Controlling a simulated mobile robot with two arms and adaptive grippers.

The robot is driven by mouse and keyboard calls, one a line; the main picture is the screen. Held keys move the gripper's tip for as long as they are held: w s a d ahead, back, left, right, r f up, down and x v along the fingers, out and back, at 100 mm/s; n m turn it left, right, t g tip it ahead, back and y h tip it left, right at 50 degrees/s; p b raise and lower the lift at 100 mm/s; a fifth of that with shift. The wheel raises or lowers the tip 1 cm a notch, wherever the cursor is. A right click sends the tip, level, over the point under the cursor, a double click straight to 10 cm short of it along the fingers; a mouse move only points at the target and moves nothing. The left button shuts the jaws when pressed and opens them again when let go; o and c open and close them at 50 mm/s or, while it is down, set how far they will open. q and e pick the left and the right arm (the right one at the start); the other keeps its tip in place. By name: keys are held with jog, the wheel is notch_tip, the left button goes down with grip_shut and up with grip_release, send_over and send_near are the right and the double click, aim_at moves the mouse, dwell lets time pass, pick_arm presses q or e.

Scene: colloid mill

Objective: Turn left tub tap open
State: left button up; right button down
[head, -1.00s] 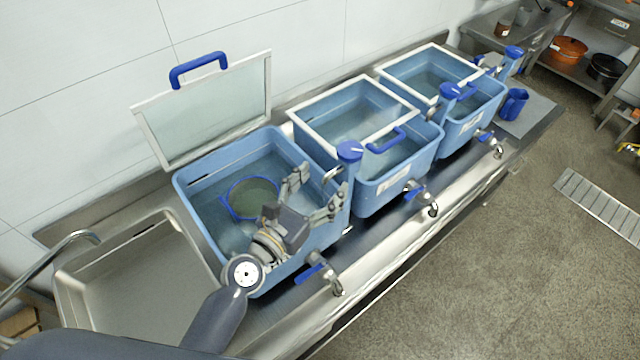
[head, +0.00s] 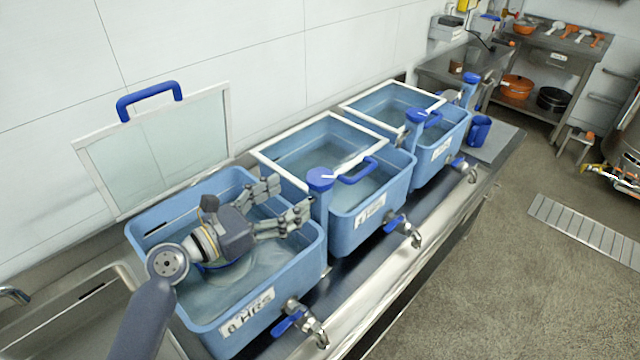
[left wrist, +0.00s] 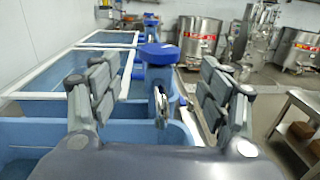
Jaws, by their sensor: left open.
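The left tub (head: 190,318) is a blue open tub of water with a "0 HRS" label on its front. Its tap (head: 312,330) is a metal spout low on the front, with a blue lever (head: 287,322) slanting down to the left. My left gripper (head: 288,200) is open and empty above this tub, fingers pointing right, behind and above the tap and apart from it. In the left wrist view its fingers (left wrist: 160,82) are spread on either side of a blue-topped post (left wrist: 160,55) farther off. The tap is not clear in that view. My right gripper is not in view.
The middle tub (head: 345,235) and far tub (head: 437,160) stand to the right, each with a blue-levered tap. A glass lid (head: 155,155) stands upright behind the left tub. A metal sink (head: 75,315) is at left.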

aim_at(331, 173)
pick_arm(q)
jog(key=p+x, duration=0.1)
jog(key=x, duration=0.8)
jog(key=shift+w+d+p, duration=0.15)
jog(key=shift+d+p, duration=0.05)
jog(key=shift+p, duration=0.2)
